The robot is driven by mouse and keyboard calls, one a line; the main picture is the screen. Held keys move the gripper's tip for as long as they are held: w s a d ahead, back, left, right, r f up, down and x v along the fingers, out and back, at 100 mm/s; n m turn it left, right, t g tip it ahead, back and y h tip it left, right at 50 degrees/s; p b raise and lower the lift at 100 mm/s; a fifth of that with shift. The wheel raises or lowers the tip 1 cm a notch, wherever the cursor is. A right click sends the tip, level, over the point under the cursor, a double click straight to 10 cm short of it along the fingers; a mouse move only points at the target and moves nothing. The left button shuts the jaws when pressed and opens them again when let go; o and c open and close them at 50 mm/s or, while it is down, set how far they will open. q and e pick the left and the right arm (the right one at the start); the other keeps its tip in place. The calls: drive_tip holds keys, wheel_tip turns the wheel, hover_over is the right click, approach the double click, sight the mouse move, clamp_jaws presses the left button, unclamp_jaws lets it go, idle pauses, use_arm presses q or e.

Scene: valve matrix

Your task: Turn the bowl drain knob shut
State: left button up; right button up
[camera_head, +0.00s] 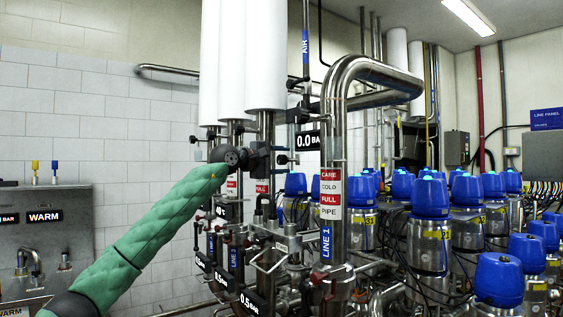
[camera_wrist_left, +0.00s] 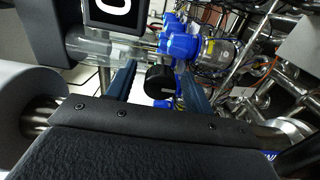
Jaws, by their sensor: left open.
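My left arm comes in from the left in a green sleeve, and its dark left gripper (camera_head: 262,157) is at the pipes in front of the white columns. In the left wrist view the left gripper (camera_wrist_left: 158,84) has its two blue fingers apart. A round black knob (camera_wrist_left: 160,82) shows between the fingers, with room on both sides; I cannot tell how deep it sits between them. A small black knob (camera_head: 283,159) shows just right of the gripper in the head view. No label marks either knob as the bowl drain knob. My right gripper is not in view.
A thick steel pipe (camera_head: 333,120) with a red-and-white label (camera_head: 330,194) stands right of the gripper. A pressure display (camera_head: 307,140) hangs close by. Several blue-capped valves (camera_head: 430,196) crowd the right side. The tiled wall (camera_head: 95,110) at left is mostly clear.

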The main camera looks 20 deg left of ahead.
sight(278, 160)
use_arm(q)
drive_tip(key=shift+s, duration=0.1)
drive_tip(key=b+v, duration=0.2)
drive_tip(key=v, duration=0.4)
drive_tip(key=shift+s+a+f, duration=0.1)
drive_tip(key=shift+s+a, duration=0.05)
drive_tip(key=shift+a, duration=0.1)
drive_tip(key=shift+s+a, duration=0.15)
drive_tip(key=shift+s, duration=0.05)
drive_tip(key=shift+s+a, duration=0.15)
drive_tip(key=shift+s, duration=0.1)
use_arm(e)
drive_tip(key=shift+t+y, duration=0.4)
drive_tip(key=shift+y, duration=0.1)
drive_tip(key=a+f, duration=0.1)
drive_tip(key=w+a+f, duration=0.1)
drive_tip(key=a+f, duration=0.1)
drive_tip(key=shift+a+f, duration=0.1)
